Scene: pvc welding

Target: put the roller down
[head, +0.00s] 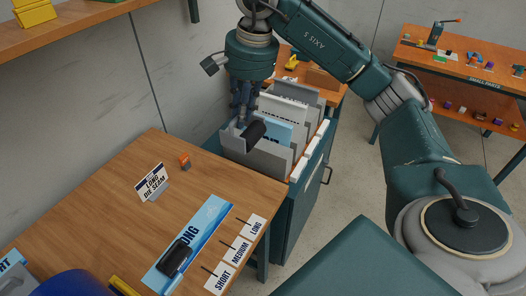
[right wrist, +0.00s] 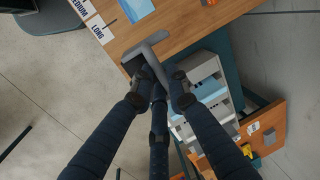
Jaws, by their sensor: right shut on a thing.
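My right gripper (head: 243,114) points down over the near end of the grey bin rack (head: 258,160). It is shut on the roller (head: 254,131), whose black cylinder shows just below and right of the fingers. In the right wrist view the fingers (right wrist: 157,88) close together on the roller's grey angled frame (right wrist: 150,46). The fingers hide part of its handle. I cannot tell whether the roller touches the rack. My left gripper is not in view.
The wooden table (head: 120,190) holds a blue mat (head: 209,217) with a black object (head: 175,258) on it, a "LONG DIE SEAM" sign (head: 151,183), a small orange item (head: 184,161) and SHORT, MEDIUM and LONG labels (head: 237,250). Bare wood lies left of the mat.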

